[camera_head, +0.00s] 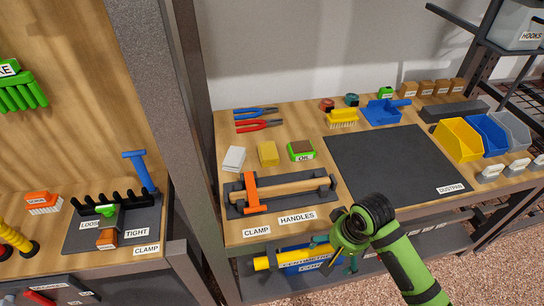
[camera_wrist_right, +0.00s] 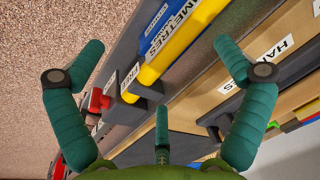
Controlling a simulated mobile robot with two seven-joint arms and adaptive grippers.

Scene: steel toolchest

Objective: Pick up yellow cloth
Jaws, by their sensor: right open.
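A small folded yellow cloth (camera_head: 267,153) lies flat on the wooden workbench, between a white folded piece and a green-edged block. It cannot be made out in the right wrist view. My right gripper (camera_head: 336,250) is low at the bench's front edge, well in front of and to the right of the cloth. Its teal fingers also show spread in the right wrist view (camera_wrist_right: 157,60), open with nothing between them. My left gripper is not in view.
A tray with an orange clamp and wooden handle (camera_head: 290,188) lies in front of the cloth. Red pliers (camera_head: 258,126) lie behind it. A grey post (camera_head: 165,110) stands left. A dark mat (camera_head: 385,160) is bare. A yellow tube (camera_head: 262,263) is on the lower shelf.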

